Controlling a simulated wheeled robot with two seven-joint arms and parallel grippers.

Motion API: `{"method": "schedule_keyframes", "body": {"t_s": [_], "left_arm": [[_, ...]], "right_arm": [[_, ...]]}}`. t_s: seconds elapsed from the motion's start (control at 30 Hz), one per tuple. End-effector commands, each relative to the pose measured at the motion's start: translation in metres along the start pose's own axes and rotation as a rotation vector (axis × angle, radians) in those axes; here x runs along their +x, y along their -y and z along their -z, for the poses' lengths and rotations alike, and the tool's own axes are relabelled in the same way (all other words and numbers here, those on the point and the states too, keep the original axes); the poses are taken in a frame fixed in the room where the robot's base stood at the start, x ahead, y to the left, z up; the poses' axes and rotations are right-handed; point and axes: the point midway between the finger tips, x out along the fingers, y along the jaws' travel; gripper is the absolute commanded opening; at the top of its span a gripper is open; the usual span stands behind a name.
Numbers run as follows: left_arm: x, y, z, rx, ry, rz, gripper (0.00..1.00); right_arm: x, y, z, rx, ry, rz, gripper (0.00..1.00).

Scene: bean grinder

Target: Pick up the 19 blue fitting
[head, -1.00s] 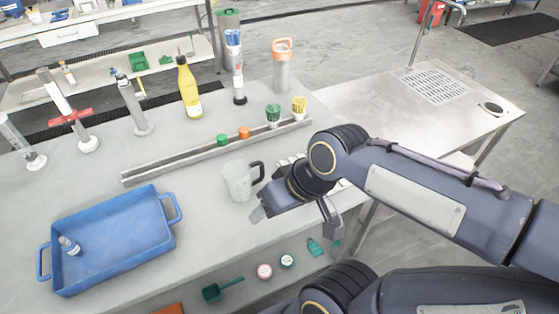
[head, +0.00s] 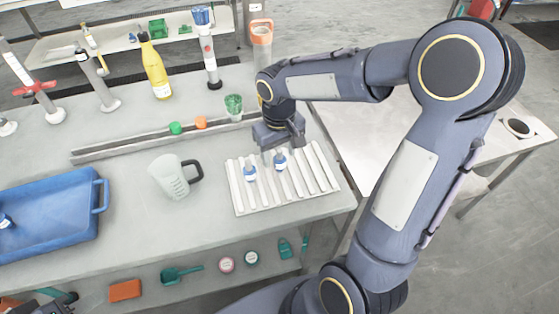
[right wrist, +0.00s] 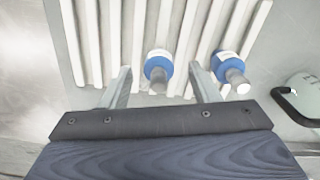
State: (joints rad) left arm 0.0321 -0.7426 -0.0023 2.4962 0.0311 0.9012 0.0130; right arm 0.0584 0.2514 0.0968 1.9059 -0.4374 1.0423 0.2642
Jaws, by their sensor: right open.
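Two small blue-and-white fittings lie on a white ribbed rack (head: 320,180) in the head view: a left one (head: 250,173) and a right one (head: 280,161). I cannot read a number on either. My right gripper (head: 279,151) is open above the rack, right at the right fitting. In the right wrist view this fitting (right wrist: 158,68) shows between the two open fingers (right wrist: 162,86), not clamped. The other fitting (right wrist: 230,72) shows outside the right-hand finger. My left gripper is not in view.
A clear jug (head: 170,176) with a dark handle stands left of the rack. A blue tray (head: 84,222) with a small fitting inside is further left. A long grey rail (head: 120,150) with green and orange caps runs behind. The table between jug and front edge is clear.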

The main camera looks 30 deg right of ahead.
Motion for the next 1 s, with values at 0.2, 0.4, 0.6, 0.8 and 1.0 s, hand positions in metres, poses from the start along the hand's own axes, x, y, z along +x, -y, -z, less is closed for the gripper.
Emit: {"method": "schedule_keyframes", "body": {"t_s": [0.2,0.4,0.6,0.8,1.0], "left_arm": [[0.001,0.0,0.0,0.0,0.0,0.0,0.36],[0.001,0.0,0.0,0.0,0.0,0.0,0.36],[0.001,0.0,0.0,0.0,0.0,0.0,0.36],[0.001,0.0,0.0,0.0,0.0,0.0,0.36],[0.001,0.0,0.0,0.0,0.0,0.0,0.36]], "right_arm": [[0.028,-0.001,-0.001,0.001,0.002,0.0,0.56],[0.03,-0.001,-0.001,0.001,0.0,0.0,0.56],[0.03,-0.001,-0.001,0.001,0.0,0.001,0.37],[0.03,-0.001,-0.001,0.001,0.0,0.001,0.11],[0.03,-0.001,-0.001,0.001,0.0,0.001,0.07]]}}
